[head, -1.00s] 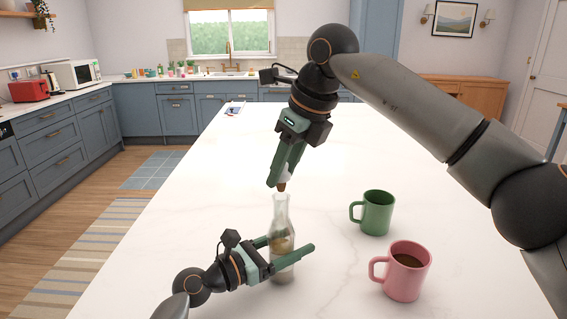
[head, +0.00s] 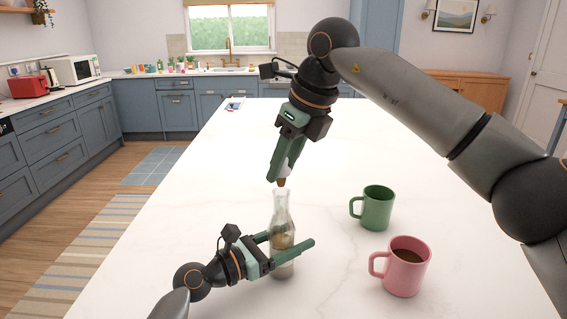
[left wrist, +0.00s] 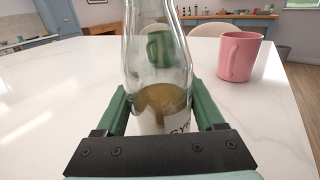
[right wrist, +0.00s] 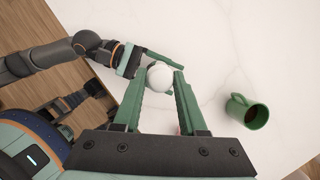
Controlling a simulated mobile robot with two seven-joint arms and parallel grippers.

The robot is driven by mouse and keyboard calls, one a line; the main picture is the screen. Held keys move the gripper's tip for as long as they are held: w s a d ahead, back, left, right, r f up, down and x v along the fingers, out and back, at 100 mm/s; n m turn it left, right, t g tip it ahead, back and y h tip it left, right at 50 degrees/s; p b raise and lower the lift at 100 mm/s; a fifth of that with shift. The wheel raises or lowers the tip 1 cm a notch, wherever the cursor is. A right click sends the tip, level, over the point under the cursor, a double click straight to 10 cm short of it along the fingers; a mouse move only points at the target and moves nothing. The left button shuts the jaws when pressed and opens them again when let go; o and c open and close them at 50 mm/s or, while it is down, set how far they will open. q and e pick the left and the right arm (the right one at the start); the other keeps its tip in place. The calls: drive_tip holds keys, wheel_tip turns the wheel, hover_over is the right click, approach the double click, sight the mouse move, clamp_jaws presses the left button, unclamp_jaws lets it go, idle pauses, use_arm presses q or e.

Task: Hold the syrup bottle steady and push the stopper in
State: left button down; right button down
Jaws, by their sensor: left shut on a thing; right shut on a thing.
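The clear glass syrup bottle (head: 282,215) stands upright on the white counter, with brown syrup low inside. In the left wrist view the bottle (left wrist: 158,60) shows part of a white label. My left gripper (head: 290,241) is shut on the bottle's body from the left. My right gripper (head: 280,177) points down above the bottle and is shut on the stopper (head: 282,183), whose brown tip is just over the mouth. I cannot tell whether the tip touches the rim. In the right wrist view the stopper's white round top (right wrist: 159,74) sits between the fingers.
A green mug (head: 377,208) and a pink mug (head: 405,267) with dark drink stand right of the bottle on the white counter (head: 190,240). My right arm spans the upper right.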

drive_tip(key=shift+f, duration=1.45)
drive_tip(key=shift+c, duration=1.9)
unclamp_jaws()
drive_tip(key=v, duration=1.2)
use_arm(q)
unclamp_jaws()
